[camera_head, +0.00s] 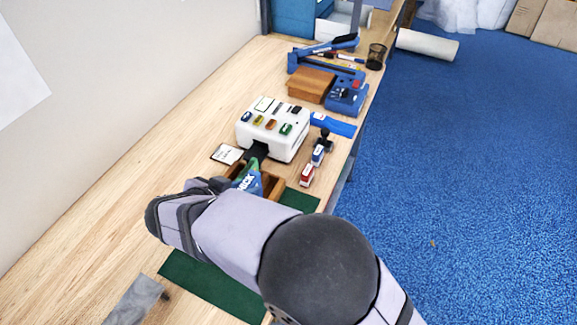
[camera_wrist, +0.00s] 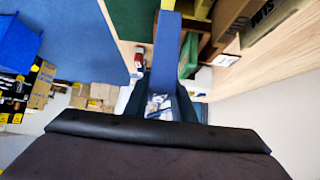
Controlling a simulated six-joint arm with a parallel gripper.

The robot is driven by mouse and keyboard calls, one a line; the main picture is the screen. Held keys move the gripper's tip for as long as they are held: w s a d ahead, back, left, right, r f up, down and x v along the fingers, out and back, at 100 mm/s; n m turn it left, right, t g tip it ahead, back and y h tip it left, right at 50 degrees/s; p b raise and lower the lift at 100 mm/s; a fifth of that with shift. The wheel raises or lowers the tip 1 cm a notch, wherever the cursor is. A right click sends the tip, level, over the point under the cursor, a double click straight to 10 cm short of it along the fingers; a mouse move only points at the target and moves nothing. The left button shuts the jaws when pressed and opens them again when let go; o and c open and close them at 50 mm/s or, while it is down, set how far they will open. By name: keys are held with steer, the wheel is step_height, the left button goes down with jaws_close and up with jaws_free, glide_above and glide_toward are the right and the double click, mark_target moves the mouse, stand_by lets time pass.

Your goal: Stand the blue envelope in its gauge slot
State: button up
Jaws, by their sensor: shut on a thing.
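The blue envelope (camera_head: 250,183) is at the wooden slotted gauge (camera_head: 273,185) in the head view, partly hidden by my arm. In the wrist view the blue envelope (camera_wrist: 166,55) shows nearly edge-on, as a narrow upright strip. My gripper (camera_wrist: 160,106) is shut on it. A green envelope (camera_head: 252,167) stands just beyond it at the gauge and shows beside it in the wrist view (camera_wrist: 188,55). Brown gauge walls (camera_wrist: 207,50) lie to the right of the blue strip. I cannot tell whether the blue envelope's lower edge is inside a slot.
A white machine (camera_head: 272,128) with coloured pieces on top stands behind the gauge. Red (camera_head: 307,175) and blue (camera_head: 318,155) stamps stand to its right near the bench edge. A card (camera_head: 227,153) lies at left. A green mat (camera_head: 205,287) lies below. The left bench is clear.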

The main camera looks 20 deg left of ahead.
steer(key=s+a, duration=0.2)
steer(key=s, duration=0.4)
steer(key=shift+a+f, duration=0.35)
steer(key=shift+f, duration=0.1)
steer(key=shift+f, duration=0.1)
steer(key=shift+f, duration=0.9)
steer(key=shift+s+f+b, duration=0.1)
steer(key=shift+f+b, duration=0.1)
steer(key=shift+b, duration=1.3)
steer(key=shift+f+b, duration=2.05)
steer(key=shift+b, duration=0.75)
stand_by(0.7)
steer(key=o, duration=1.1)
steer(key=shift+c, duration=0.2)
